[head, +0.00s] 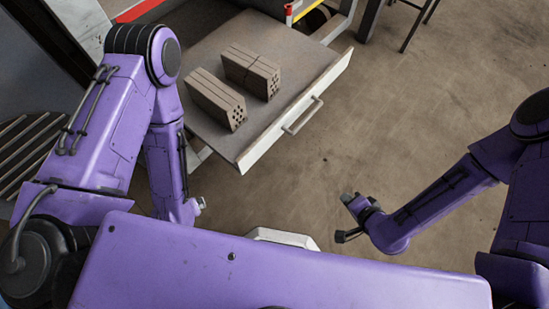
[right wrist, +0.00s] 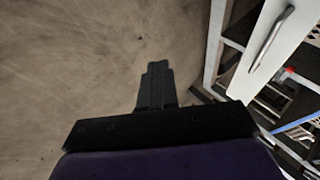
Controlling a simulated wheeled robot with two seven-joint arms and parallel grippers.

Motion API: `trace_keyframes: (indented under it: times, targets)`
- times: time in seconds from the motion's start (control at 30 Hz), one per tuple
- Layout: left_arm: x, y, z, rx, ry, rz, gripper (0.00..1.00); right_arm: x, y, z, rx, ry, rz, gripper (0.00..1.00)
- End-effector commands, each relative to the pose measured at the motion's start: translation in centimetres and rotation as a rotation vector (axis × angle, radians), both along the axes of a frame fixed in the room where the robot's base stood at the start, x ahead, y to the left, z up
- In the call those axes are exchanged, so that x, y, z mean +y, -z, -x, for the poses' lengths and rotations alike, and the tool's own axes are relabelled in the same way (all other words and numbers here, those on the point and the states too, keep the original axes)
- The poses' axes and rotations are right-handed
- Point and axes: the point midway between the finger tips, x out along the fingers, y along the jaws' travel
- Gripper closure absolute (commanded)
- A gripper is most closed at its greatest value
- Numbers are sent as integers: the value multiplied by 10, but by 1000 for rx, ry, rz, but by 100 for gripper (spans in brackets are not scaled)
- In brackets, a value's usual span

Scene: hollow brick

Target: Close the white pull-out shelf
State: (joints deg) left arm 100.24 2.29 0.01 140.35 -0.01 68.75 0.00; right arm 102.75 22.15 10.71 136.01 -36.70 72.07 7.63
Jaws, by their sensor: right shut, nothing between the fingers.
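The white pull-out shelf (head: 300,118) stands pulled out, with a grey top and a white front panel. A metal bar handle (head: 303,116) is on that front. My right gripper (head: 349,201) is shut and empty, over open floor in front of the shelf and apart from it. In the right wrist view, my dark shut fingers (right wrist: 155,75) show at the middle, with the white shelf front (right wrist: 262,62) and its handle (right wrist: 271,38) to the right. My left gripper (head: 200,205) shows only in small part below its arm; its jaws cannot be made out.
Two stacks of hollow bricks (head: 217,99) (head: 250,71) rest on the shelf top. A slatted dark surface (head: 28,150) is at the left. Dark metal legs (head: 416,22) stand at the back right. The concrete floor (head: 430,110) right of the shelf is clear.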

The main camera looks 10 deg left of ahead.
Motion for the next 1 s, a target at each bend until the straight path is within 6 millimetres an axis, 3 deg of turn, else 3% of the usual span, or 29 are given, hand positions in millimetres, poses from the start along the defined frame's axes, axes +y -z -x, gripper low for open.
trace_keyframes:
  times: [0.03,0.07,0.1,0.2,0.33,0.43,0.67,1.0]
  targets:
    - [0,49,0,0,0,0,0,19,33,-19,-75,-14,-110,100]
    - [0,63,0,0,0,0,0,32,33,-29,-125,-33,-186,100]
    - [0,77,0,0,0,0,0,49,28,-41,-191,-63,-291,100]
    - [0,94,0,0,0,0,0,81,-2,-58,-323,-152,-518,100]
    - [0,86,0,0,0,0,0,107,-52,-54,-404,-282,-734,100]
    - [0,85,0,-1,0,-1,0,116,-67,-43,-400,-349,-831,100]
    - [0,87,0,0,0,0,0,134,-69,-50,-365,-341,-878,100]
    - [0,94,0,0,0,0,0,198,-68,-86,-366,-343,-875,100]
